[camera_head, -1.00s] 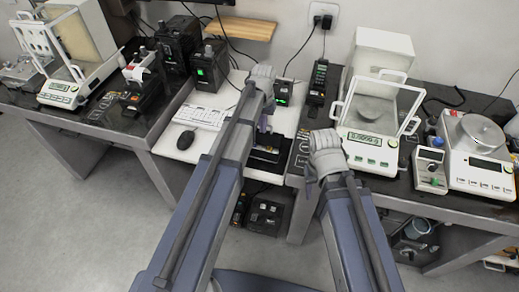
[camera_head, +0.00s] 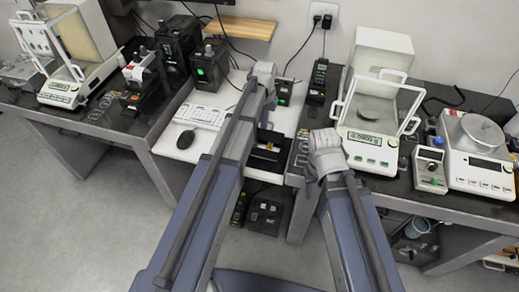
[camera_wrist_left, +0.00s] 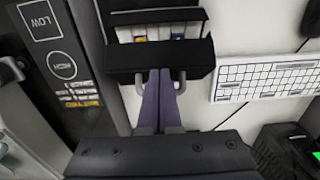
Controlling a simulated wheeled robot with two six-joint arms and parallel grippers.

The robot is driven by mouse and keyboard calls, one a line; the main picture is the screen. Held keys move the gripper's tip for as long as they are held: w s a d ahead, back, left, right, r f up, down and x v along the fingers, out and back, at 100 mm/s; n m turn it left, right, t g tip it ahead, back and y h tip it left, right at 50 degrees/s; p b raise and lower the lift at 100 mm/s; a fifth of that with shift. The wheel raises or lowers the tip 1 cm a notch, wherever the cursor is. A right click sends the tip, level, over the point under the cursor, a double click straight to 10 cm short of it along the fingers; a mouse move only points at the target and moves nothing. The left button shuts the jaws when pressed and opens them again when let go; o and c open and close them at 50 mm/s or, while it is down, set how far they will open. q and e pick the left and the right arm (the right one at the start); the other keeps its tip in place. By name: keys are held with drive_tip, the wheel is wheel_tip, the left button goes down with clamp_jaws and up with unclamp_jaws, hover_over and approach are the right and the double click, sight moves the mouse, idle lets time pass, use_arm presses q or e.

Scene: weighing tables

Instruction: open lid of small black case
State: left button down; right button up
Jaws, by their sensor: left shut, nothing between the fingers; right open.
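The small black case (camera_head: 268,151) sits on the white middle desk, partly hidden by my left arm in the head view. In the left wrist view its black panel (camera_wrist_left: 160,57) lies across the picture. Beyond the panel its inside shows, with yellow and blue pieces, so the case appears at least partly open. My left gripper (camera_wrist_left: 158,72) is shut and empty, its fingertips right at the panel's near edge; I cannot tell whether they touch. My right gripper (camera_head: 311,172) is open beside the right table, its fingers mostly hidden in the head view.
The keyboard (camera_head: 201,116) and mouse (camera_head: 186,140) lie left of the case. A balance (camera_head: 371,147) stands on the right table, close to my right arm. Black instruments (camera_head: 212,66) stand at the back left. The desk around the mouse is clear.

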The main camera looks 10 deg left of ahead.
use_arm(q)
drive_tip(key=shift+w+f, duration=0.1)
drive_tip(key=shift+w, duration=0.8)
drive_tip(key=shift+w+f, duration=0.1)
drive_tip(key=shift+w, duration=0.05)
drive_tip(key=shift+w+d+f+b, duration=0.1)
drive_tip(key=shift+w+f+b, duration=0.15)
drive_tip(key=shift+w, duration=0.2)
drive_tip(key=shift+w+f+b, duration=0.1)
drive_tip(key=shift+w+b, duration=0.15)
drive_tip(key=shift+w, duration=0.15)
idle(0.7)
drive_tip(key=s+r+p, duration=0.1)
drive_tip(key=r+p, duration=0.1)
drive_tip(key=s+r+p, duration=0.1)
drive_tip(key=r+p, duration=0.1)
drive_tip(key=s+r+p, duration=0.2)
drive_tip(key=r+p, duration=0.1)
drive_tip(key=shift+r, duration=0.1)
idle(0.5)
